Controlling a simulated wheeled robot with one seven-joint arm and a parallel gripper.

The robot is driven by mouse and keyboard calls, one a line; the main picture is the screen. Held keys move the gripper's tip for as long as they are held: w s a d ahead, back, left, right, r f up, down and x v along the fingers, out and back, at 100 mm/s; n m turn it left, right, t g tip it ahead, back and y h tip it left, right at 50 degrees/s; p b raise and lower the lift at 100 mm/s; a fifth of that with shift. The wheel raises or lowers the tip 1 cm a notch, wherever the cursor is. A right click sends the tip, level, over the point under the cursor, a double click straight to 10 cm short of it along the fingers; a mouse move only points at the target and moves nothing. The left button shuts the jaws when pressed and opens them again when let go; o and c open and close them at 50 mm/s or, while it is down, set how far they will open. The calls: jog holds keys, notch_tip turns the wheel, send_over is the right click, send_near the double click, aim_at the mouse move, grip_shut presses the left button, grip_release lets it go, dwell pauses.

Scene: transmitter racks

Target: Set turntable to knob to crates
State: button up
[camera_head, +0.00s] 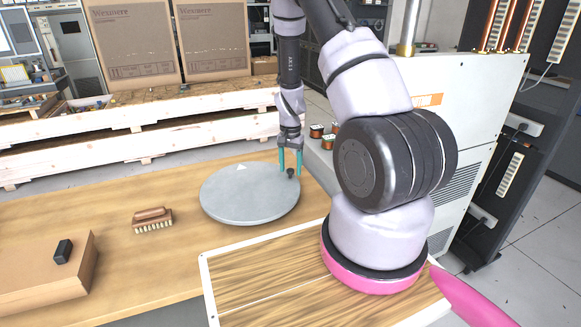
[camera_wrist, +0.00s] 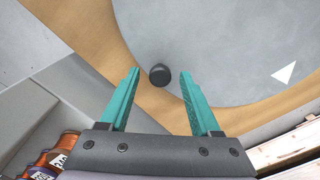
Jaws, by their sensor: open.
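The turntable (camera_head: 245,198) is a round grey disc on the wooden table, with a small white triangle mark near its far edge. In the wrist view the disc (camera_wrist: 222,45) fills the upper part, and the white triangle (camera_wrist: 285,72) is at the right. A small black knob (camera_head: 291,172) stands near the disc's right edge; in the wrist view the knob (camera_wrist: 159,74) lies between and just beyond the fingertips. My gripper (camera_head: 290,160) has teal fingers pointing down, open around the knob's place; the fingers (camera_wrist: 158,80) do not visibly touch it. Crates (camera_head: 130,125) of pale wood stand behind the table.
Copper coils (camera_head: 317,131) stand right of my gripper. Large cartons (camera_head: 135,40) rise at the back.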

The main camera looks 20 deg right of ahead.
grip_shut()
dwell(1.4)
